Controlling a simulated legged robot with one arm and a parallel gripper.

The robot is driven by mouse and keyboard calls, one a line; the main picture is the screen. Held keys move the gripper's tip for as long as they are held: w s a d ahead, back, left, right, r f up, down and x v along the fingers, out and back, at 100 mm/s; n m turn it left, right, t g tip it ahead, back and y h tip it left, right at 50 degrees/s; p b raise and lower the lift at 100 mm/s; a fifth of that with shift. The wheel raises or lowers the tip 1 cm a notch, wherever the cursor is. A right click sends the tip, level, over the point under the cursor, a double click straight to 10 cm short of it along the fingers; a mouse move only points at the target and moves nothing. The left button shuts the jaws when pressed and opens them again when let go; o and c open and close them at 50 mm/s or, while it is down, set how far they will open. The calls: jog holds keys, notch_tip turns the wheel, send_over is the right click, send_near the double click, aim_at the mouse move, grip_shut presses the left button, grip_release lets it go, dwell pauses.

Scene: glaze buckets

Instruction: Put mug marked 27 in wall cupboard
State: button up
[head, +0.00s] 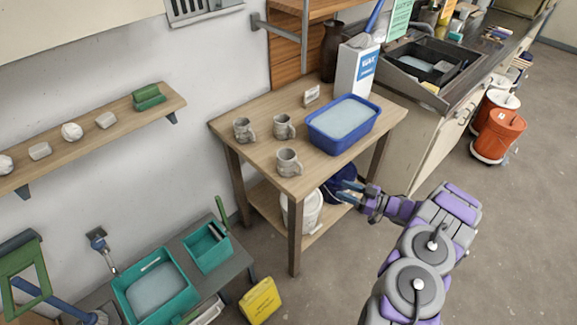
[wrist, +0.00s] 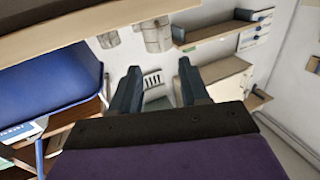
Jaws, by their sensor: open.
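Three grey mugs stand on the wooden table in the head view: one at the back left (head: 243,128), one in the middle (head: 284,126) and one at the front (head: 288,161). No number can be read on any of them, so I cannot tell which is 27. Two mugs show in part at the top of the wrist view (wrist: 157,36). My gripper (head: 350,190) is open and empty, beside the table's right front side and below its top. Its two fingers (wrist: 158,84) stand apart in the wrist view. A pale cupboard-like panel (head: 75,28) is at the upper left, cut off.
A blue tub (head: 318,138) of pale liquid fills the table's right part, with a white box (head: 352,72) behind it. Buckets (head: 306,212) stand on the lower shelf near my gripper. A wall shelf (head: 95,130) holds small items.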

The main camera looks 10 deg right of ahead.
jog(key=b, duration=0.2)
send_near(305, 181)
jog(key=w+a+r, duration=0.2)
jog(key=a+r, duration=0.1)
jog(key=r, duration=0.1)
jog(key=shift+b+x, duration=1)
jog(key=shift+x, duration=2.3)
jog(key=shift+c, duration=0.4)
jog(key=shift+f, duration=0.1)
grip_shut()
